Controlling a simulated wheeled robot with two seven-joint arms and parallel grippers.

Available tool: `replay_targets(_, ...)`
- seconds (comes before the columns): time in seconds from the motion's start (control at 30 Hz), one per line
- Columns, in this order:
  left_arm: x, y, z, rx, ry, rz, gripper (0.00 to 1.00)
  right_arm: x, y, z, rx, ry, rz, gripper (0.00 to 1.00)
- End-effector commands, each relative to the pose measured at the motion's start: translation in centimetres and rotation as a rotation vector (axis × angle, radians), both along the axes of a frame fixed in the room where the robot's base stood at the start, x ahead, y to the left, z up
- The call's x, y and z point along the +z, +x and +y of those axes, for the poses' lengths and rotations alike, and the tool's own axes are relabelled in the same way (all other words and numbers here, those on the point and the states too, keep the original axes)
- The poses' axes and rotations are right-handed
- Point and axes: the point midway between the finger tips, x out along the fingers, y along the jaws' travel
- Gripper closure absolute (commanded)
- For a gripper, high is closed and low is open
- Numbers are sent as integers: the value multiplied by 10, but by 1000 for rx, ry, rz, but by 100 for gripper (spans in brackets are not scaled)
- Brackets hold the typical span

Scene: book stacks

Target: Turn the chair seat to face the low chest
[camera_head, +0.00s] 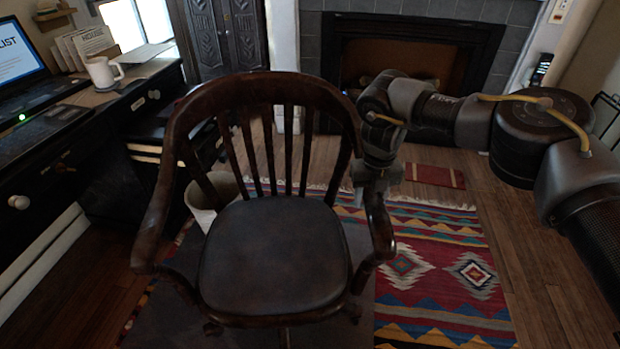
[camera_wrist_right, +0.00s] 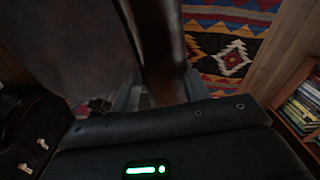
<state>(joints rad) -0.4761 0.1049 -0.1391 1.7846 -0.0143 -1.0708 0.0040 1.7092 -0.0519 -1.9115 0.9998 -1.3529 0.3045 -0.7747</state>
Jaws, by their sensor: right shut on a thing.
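A dark wooden armchair with a slatted back stands in the head view; its seat (camera_head: 275,258) faces me, with the backrest (camera_head: 265,95) on the far side. My right gripper (camera_head: 371,188) is at the chair's right-hand armrest in the picture. In the right wrist view, the jaws (camera_wrist_right: 160,95) are shut on the dark armrest (camera_wrist_right: 160,45), one finger on each side. A dark case with pale clasps (camera_wrist_right: 30,135) shows at the left of that view; I cannot tell whether it is the low chest. My left gripper is out of view.
A desk with a laptop (camera_head: 20,55) and mug (camera_head: 102,72) runs along the left. A pale bin (camera_head: 205,195) stands close behind the chair. A patterned rug (camera_head: 440,265) lies at right, before a fireplace (camera_head: 400,60). A bookshelf (camera_wrist_right: 305,105) shows in the wrist view.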

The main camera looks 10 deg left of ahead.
Motion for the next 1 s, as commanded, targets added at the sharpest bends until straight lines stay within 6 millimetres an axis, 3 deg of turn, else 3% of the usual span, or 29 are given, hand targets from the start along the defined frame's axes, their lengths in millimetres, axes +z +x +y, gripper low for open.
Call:
replay_targets(0.4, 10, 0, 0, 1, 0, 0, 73, -1, 31, 4, 121, -3, 1, 77)
replay_targets(0.7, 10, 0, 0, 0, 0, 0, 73, -1, 33, 4, 134, 1, -2, 77)
replay_targets(0.73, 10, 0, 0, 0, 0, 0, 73, -1, 33, 4, 134, 1, -2, 52)
replay_targets(1.0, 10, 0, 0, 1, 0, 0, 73, 0, 34, 5, 133, 2, -2, 17)
